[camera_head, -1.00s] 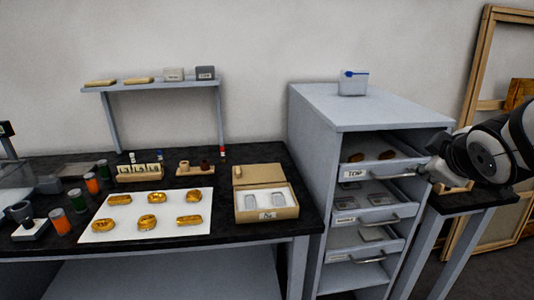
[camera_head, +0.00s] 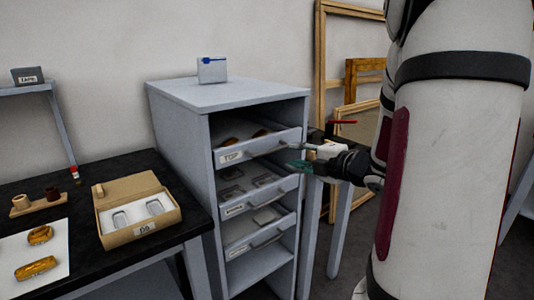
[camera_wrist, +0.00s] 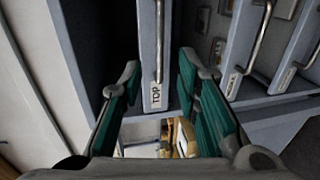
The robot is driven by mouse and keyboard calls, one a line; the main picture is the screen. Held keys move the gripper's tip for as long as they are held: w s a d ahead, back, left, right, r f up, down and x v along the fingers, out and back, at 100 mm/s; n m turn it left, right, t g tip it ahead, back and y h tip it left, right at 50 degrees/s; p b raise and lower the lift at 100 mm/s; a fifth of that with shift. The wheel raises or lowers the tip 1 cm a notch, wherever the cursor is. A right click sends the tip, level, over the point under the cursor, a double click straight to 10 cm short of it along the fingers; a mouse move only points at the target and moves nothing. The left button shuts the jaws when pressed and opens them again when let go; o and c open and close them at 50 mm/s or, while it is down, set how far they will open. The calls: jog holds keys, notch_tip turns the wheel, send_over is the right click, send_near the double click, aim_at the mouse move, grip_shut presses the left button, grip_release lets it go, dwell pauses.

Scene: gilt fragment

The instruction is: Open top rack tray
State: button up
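The grey rack (camera_head: 180,135) holds stacked trays. Its top tray (camera_head: 229,158) carries a TOP label and a bar handle on its front, and gold pieces lie inside it. My gripper (camera_head: 293,161) is at the right end of this tray's front, near the handle. In the wrist view, my gripper's green-padded fingers (camera_wrist: 160,78) are open, one on each side of the top tray's front (camera_wrist: 150,60) and its handle (camera_wrist: 159,40). No closed grip on the handle shows. Whether a finger touches the tray cannot be told.
The lower trays (camera_head: 235,208) sit below, with their own handles. A small white box (camera_head: 212,70) stands on the rack. A black table (camera_head: 130,165) with an open tan box (camera_head: 150,218) is at left. Wooden frames (camera_head: 322,60) lean behind my arm.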

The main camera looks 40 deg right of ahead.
aim_at(273, 151)
jog(key=b+x, duration=0.1)
jog(key=x, duration=1)
jog(key=shift+w, duration=0.1)
grip_shut()
